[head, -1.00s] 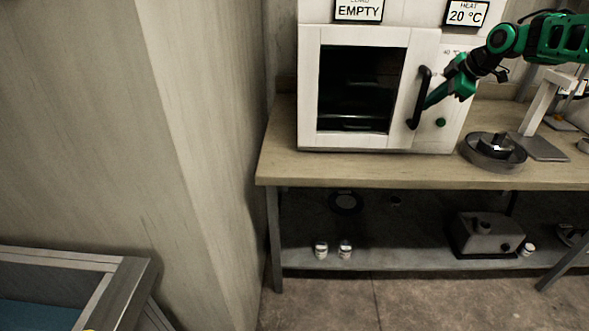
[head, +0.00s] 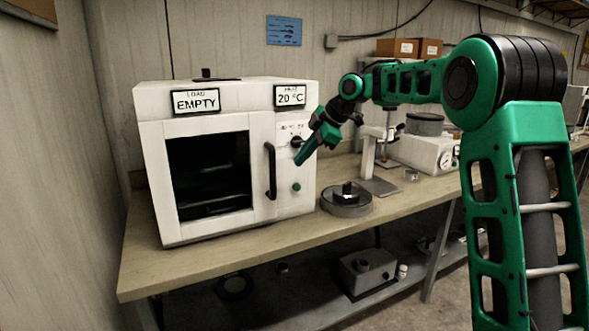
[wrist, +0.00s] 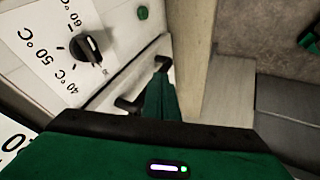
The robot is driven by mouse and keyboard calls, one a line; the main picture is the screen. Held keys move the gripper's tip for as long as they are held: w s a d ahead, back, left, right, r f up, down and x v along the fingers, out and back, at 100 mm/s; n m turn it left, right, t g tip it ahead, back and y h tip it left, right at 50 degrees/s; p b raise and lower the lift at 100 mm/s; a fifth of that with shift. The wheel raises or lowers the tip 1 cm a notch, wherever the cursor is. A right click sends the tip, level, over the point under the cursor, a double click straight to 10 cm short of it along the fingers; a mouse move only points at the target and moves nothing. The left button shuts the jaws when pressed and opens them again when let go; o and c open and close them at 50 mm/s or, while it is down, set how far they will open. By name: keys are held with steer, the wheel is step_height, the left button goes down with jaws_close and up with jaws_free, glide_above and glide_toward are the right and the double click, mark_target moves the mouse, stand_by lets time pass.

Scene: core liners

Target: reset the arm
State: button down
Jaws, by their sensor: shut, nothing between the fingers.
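My green arm reaches in from the right in the head view. My gripper (head: 301,160) is shut and empty, pointing down and left in front of the oven's control panel. In the wrist view its closed green fingers (wrist: 160,92) show just right of the oven door handle (wrist: 130,104). The white oven (head: 212,160) stands on the bench with its door shut. Its displays read "LOAD EMPTY" and "20 °C". The black dial (wrist: 88,48) with temperature marks and the green button (wrist: 142,13) are near the gripper. I cannot tell whether the fingers touch anything.
The wooden bench (head: 240,250) carries a round metal pan (head: 346,200), a stand (head: 378,185) and a white gauge instrument (head: 425,152) to the right of the oven. A lower shelf holds a grey device (head: 366,270). A wall is close on the left.

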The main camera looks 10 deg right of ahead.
steer(key=s+d+f+m+g+h, duration=0.1)
steer(key=s+d+f+m+h, duration=0.1)
steer(key=s+d+m, duration=0.55)
steer(key=s+d+f+m+h, duration=0.2)
steer(key=s+d+m, duration=0.3)
steer(key=s+d, duration=0.6)
steer(key=s+d+f+m+g, duration=0.1)
steer(key=s+f+m, duration=0.3)
steer(key=s, duration=0.7)
steer(key=s+d+f+m+g, duration=0.1)
steer(key=s+f+m, duration=0.3)
steer(key=s, duration=0.7)
steer(key=s+d+f+m+g+h, duration=0.1)
steer(key=s+f+m, duration=0.3)
steer(key=s, duration=0.7)
steer(key=shift+s+d+g, duration=0.25)
steer(key=shift+s+g, duration=0.1)
steer(key=shift+g, duration=0.05)
steer(key=shift+m, duration=0.25)
